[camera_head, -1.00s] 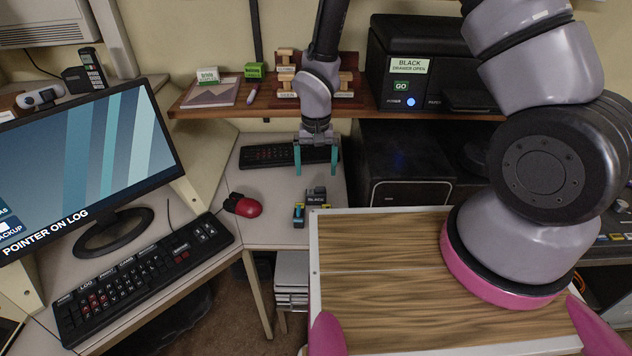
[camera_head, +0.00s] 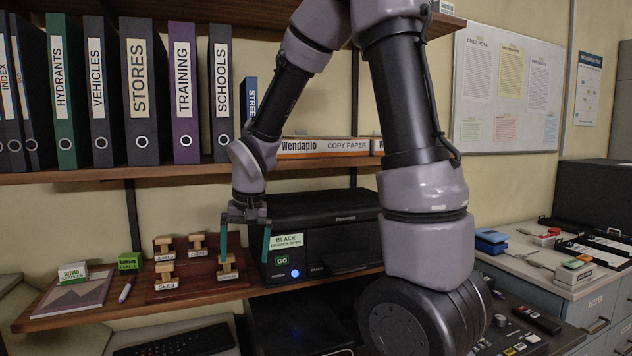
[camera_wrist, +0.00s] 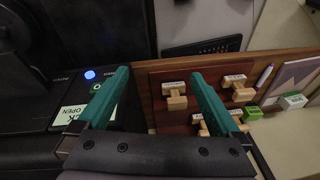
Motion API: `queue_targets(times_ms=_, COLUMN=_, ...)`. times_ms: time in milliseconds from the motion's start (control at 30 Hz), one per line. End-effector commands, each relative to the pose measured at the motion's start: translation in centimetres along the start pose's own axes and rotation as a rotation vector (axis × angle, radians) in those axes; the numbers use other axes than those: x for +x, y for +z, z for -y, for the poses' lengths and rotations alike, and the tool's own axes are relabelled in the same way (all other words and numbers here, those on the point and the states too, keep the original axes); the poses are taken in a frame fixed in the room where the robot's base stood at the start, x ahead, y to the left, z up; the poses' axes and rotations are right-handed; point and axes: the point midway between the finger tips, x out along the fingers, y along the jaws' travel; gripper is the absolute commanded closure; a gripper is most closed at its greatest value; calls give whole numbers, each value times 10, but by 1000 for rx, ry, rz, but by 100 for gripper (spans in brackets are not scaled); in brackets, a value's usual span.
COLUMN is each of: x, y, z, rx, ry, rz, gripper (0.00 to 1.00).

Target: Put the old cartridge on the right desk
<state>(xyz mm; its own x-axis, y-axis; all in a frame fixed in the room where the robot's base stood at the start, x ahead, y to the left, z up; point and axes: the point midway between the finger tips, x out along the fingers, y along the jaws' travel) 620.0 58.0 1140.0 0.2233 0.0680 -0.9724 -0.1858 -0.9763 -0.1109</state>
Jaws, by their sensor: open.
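My gripper (camera_head: 245,260) is open and empty, in front of the shelf by the left side of the black printer (camera_head: 325,225). The printer's label reads "BLACK DRAWER OPEN", with a green "GO" below it. In the wrist view both teal fingers (camera_wrist: 160,75) stand apart, with the printer front (camera_wrist: 55,75) to the left. No cartridge can be made out for sure in the current views. The right desk (camera_head: 530,262) has a pale top over grey drawers and carries a blue block (camera_head: 491,241) and several small items.
Wooden-handled stamps on a rack (camera_head: 180,278) stand close to the left of my gripper, with a notepad (camera_head: 72,297) beyond. A binder shelf (camera_head: 100,178) runs above. A dark panel with buttons (camera_head: 525,330) lies before the right desk.

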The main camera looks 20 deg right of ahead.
Motion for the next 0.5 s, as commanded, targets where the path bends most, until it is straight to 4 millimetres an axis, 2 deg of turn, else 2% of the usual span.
queue_targets(times_ms=33, x=-29, y=-4, z=-14, rx=25, ry=-18, rz=-37, gripper=0)
queue_targets(times_ms=200, x=-105, y=5, z=-55, rx=86, ry=-72, rz=-126, gripper=0)
queue_targets(times_ms=400, x=-176, y=37, z=-95, rx=136, ry=-142, rz=-234, gripper=0)
queue_targets(times_ms=500, x=-199, y=55, z=-108, rx=150, ry=-173, rz=-281, gripper=0)
